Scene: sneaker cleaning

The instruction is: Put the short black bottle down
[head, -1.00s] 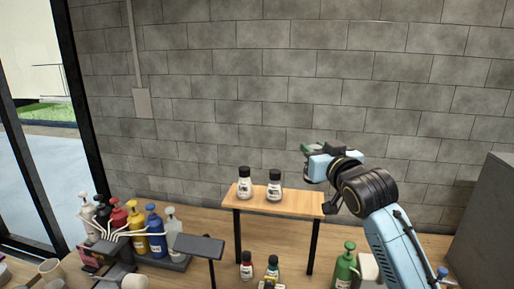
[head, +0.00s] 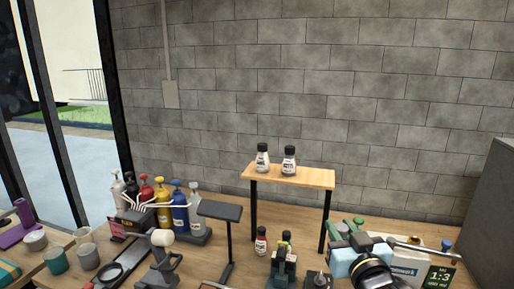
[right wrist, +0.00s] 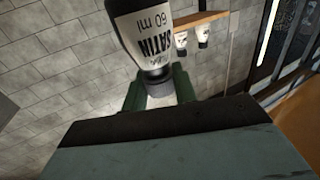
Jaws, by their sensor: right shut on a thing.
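The short black bottle (right wrist: 143,30) is large in the right wrist view, with a white label reading "SATIN 60 ml". My right gripper (right wrist: 157,88) is shut on it at the cap end, with a dark green finger on each side. In the head view my right gripper (head: 342,232) is low at the right, in front of the wooden shelf's right end; I cannot make out the held bottle there. My left gripper is not in view.
Two white-labelled bottles (head: 262,158) (head: 289,160) with black caps stand on the shelf (head: 318,177), whose right part is bare. Small bottles (head: 261,240) stand below it. Pump bottles (head: 180,210) are at left, and a black stand (head: 220,210) is left of the shelf.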

